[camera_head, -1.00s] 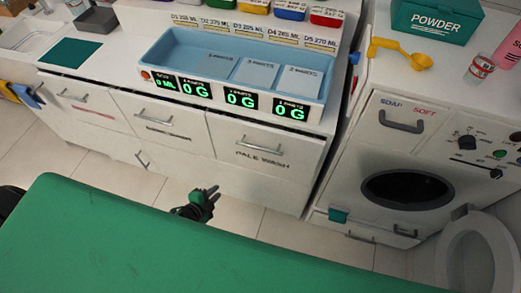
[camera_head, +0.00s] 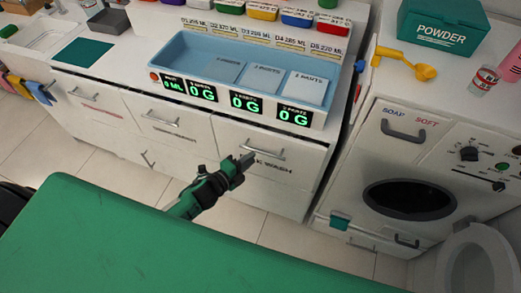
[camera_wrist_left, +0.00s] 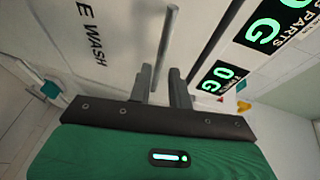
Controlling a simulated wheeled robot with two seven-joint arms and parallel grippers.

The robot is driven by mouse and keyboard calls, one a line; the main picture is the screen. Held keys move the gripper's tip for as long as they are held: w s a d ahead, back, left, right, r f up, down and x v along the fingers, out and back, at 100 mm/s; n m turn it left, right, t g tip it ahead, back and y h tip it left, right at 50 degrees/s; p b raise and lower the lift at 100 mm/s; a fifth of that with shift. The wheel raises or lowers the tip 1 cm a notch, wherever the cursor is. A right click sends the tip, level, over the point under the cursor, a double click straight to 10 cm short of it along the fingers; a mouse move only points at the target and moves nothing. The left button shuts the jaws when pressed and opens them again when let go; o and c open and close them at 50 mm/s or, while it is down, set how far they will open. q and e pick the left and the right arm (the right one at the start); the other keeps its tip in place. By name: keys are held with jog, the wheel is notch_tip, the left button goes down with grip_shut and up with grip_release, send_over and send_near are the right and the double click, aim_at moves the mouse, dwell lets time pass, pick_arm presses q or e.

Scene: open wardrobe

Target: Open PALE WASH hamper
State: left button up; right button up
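The PALE WASH hamper (camera_head: 228,133) is a white drawer front under the counter, and it looks shut. Its silver bar handle (camera_head: 262,149) runs across the front above the lettering, of which my gripper hides the first part. My left gripper (camera_head: 242,164) is at the left end of this handle. In the left wrist view, the two fingers of my left gripper (camera_wrist_left: 164,82) stand apart, with the near end of the handle (camera_wrist_left: 168,40) showing between them. I cannot tell whether they touch it. My right gripper is in neither view.
Two other white drawers with handles are to the left (camera_head: 160,118). A blue tray (camera_head: 183,52) with lit scale displays stands on the counter above. A washing machine (camera_head: 395,165) stands to the right. My green body surface covers the lower left.

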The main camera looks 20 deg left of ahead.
aim_at(261, 152)
pick_arm(q)
jog(key=shift+p+x, duration=0.3)
jog(key=shift+x, duration=2.75)
grip_shut()
